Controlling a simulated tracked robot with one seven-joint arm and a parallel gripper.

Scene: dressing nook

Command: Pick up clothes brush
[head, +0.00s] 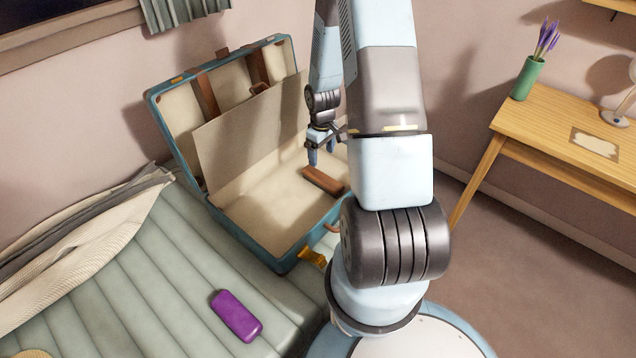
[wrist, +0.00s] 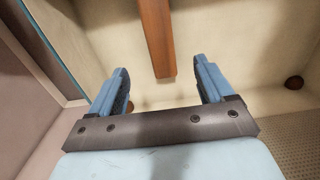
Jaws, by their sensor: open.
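A brown, oblong block, which looks like the clothes brush (head: 324,180), lies flat on the beige floor of the open suitcase (head: 262,222), near its right side. My gripper (head: 313,158) points down inside the suitcase, just above and beside the block's upper left end in the head view. In the wrist view my gripper (wrist: 165,88) has its two blue fingers spread with nothing between them. A long brown strip (wrist: 157,35) runs from the top edge to just ahead of the fingers; I cannot tell whether it is the brush or a suitcase strap.
The suitcase's raised lid (head: 175,130), with brown straps, stands behind. A purple case (head: 236,316) lies on the green padded bench (head: 150,290) at front left, near folded cloth (head: 70,245). A wooden desk (head: 545,120) with a green vase (head: 527,78) stands right.

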